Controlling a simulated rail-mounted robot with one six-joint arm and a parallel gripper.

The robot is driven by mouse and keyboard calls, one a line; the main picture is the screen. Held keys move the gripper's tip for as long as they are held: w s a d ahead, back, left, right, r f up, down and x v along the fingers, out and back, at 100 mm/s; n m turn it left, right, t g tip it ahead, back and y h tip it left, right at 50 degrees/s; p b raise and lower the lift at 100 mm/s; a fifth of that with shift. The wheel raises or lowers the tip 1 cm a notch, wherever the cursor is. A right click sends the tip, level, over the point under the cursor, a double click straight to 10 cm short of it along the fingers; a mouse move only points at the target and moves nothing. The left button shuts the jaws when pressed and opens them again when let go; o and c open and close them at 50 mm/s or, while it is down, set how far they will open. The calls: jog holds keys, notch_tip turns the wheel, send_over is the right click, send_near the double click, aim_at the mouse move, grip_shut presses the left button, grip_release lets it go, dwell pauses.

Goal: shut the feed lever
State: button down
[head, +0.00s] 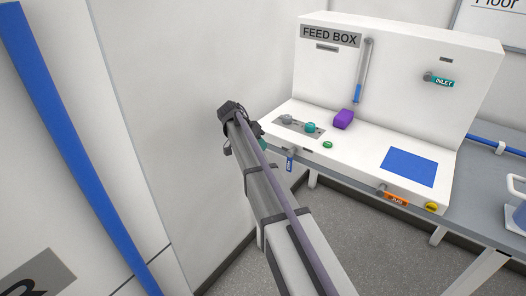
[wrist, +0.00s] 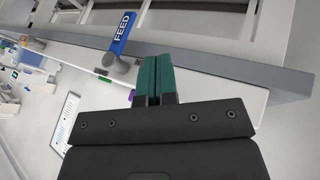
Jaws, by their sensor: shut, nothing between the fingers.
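The feed lever has a blue handle lettered FEED and a grey pivot. In the head view the feed lever (head: 290,164) is on the lower left front of the white feed box (head: 405,57), with its handle hanging down. In the wrist view the feed lever (wrist: 123,34) is up and left of my fingertips, apart from them. My gripper (wrist: 155,76) has teal fingers pressed together with nothing between them. In the head view my gripper (head: 262,144) is just left of the lever and largely hidden by my own arm.
The feed box stands on a grey bench (head: 355,180). An orange lever (head: 396,199) and a yellow knob (head: 431,206) sit along its front edge to the right. A teal INLET lever (head: 441,82) is on the back panel. A white wall (head: 185,60) is close on the left.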

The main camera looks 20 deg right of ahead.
aim_at(291, 159)
jog(key=s+d+f+b, duration=0.4)
jog(key=d+f, duration=0.1)
jog(key=d, duration=0.1)
jog(key=shift+s+f, duration=0.3)
jog(key=shift+s, duration=0.1)
